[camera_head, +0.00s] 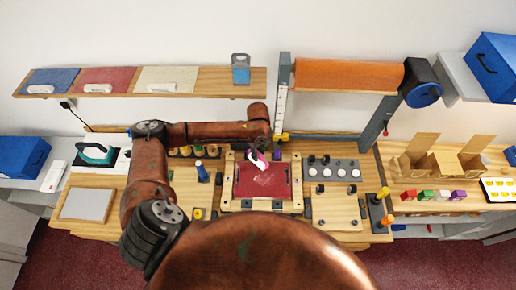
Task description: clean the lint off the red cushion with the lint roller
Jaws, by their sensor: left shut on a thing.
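The red cushion (250,188) lies flat in a light wooden frame (228,205) at the middle of the counter. A small pale patch (263,179) shows on it; it is too small to tell if this is lint. My left gripper (262,146) is above the back edge of the cushion, pointing down. It is shut on the lint roller (258,162), which shows as a small white and pink shape at the back of the cushion. I cannot tell whether the roller touches the cloth. My arm hides part of the counter behind. My right gripper is not in view.
Several spools and bottles, one a blue bottle (203,174), stand left of the frame. A grey tray with rollers (334,171) is on the right. A shelf with swatches (215,82) and an upright post (282,100) rise behind. An iron (95,153) sits far left.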

